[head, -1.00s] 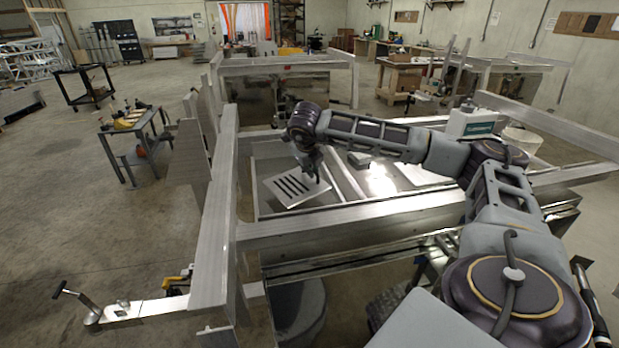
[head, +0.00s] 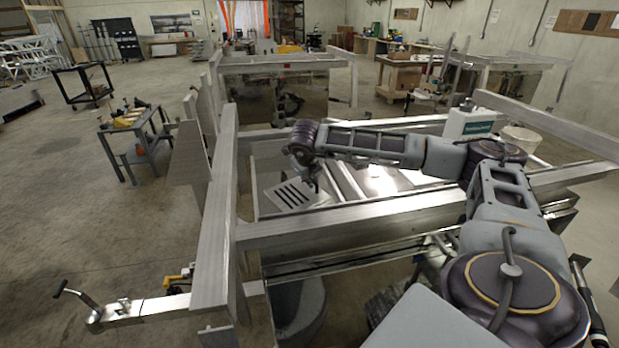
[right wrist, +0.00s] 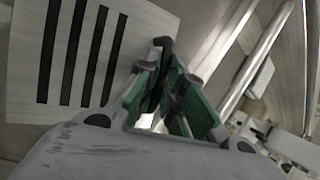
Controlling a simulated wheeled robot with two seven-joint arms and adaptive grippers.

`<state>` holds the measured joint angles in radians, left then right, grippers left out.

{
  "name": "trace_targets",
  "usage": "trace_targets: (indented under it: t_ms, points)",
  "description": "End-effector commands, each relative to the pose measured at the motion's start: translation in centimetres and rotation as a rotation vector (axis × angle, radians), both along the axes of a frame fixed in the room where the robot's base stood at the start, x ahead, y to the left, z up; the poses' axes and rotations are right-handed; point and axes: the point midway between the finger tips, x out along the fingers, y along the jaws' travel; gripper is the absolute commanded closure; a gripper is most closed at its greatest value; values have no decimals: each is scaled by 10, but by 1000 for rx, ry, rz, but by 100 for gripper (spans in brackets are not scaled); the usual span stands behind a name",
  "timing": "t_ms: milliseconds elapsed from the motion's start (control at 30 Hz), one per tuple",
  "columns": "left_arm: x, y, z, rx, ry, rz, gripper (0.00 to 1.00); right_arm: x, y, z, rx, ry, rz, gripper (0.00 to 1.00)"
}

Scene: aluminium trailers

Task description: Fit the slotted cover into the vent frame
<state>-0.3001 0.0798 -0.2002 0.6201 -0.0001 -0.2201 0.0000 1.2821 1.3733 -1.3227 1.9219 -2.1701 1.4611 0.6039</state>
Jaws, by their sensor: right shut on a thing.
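The slotted cover (head: 291,195) is a pale metal plate with several dark parallel slots. It is inside the trailer frame in the head view, just below my right gripper (head: 309,182). In the right wrist view the cover (right wrist: 80,58) fills the upper left, beside the green-padded fingers of my right gripper (right wrist: 162,82). These fingers are close together, shut on the cover; the exact grip point is hard to see. I cannot make out the vent frame; the cover or my arm may hide it. My left gripper is not in view.
The aluminium trailer rails (head: 345,222) surround the work area, with a tall upright beam (head: 215,225) on the left. A tool cart (head: 137,135) stands on open floor at the left.

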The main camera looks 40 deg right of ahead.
Motion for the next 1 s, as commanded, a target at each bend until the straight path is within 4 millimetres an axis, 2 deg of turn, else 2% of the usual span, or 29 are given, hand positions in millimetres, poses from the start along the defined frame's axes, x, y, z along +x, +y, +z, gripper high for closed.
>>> trace_targets:
  t_ms: [100, 133, 267, 733, 1000]
  points:
    - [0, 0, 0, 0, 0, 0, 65, 0, 0, 0, 0, 0, 1, 100]
    - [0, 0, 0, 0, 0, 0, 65, 0, 0, -1, 0, 1, 0, 86]
    - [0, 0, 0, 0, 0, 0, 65, 0, 0, -1, 0, 1, 0, 69]
    - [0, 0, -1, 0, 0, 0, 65, -1, 2, 2, 1, 0, 1, 68]
    - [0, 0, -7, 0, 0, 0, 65, -9, 10, 20, 0, 0, 2, 68]
